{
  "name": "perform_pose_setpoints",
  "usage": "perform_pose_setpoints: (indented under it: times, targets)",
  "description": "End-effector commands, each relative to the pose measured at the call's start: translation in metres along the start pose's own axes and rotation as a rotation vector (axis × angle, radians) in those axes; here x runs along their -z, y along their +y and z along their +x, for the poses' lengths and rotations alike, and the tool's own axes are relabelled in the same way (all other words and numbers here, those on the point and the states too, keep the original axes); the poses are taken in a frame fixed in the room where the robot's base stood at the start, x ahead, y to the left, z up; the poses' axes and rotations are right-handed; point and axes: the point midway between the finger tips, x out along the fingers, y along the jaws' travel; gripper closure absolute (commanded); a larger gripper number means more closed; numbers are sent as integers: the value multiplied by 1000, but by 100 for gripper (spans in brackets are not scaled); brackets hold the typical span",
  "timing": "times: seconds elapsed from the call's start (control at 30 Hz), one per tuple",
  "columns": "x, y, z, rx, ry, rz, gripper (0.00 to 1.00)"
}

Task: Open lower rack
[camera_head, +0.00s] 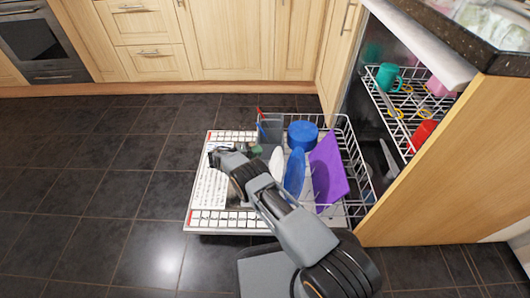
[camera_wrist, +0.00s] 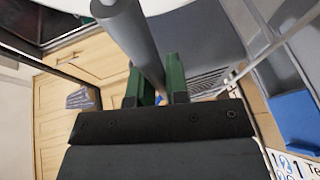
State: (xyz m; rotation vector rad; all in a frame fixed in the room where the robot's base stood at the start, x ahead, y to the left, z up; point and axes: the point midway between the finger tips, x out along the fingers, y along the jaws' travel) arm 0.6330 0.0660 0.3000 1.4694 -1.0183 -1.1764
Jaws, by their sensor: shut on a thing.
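The dishwasher's lower rack (camera_head: 362,170) stands pulled well out of the machine, above the lowered white door (camera_head: 205,192). It holds a blue tub, blue and white plates, a purple board and a grey cutlery basket. My gripper (camera_head: 256,150) is at the rack's outer left side, near the cutlery basket (camera_head: 270,131). In the wrist view, its green fingers (camera_wrist: 161,86) are shut around a grey bar (camera_wrist: 128,32), which looks like part of the lower rack. My arm hides part of the rack's near side.
The upper rack (camera_head: 385,103) sits inside the machine with a green mug, a red cup and cutlery. The granite counter (camera_head: 460,35) overhangs at upper right. Wooden cabinets (camera_head: 230,40) line the back. The dark tiled floor (camera_head: 90,190) is clear at left.

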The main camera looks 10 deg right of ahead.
Motion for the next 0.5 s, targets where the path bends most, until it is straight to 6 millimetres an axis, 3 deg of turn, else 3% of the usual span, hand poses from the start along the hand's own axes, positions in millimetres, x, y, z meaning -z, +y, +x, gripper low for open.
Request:
perform_pose_setpoints:
  times: [0.5]
  targets:
    - [7, -4, -16, 1, 2, -1, 100]
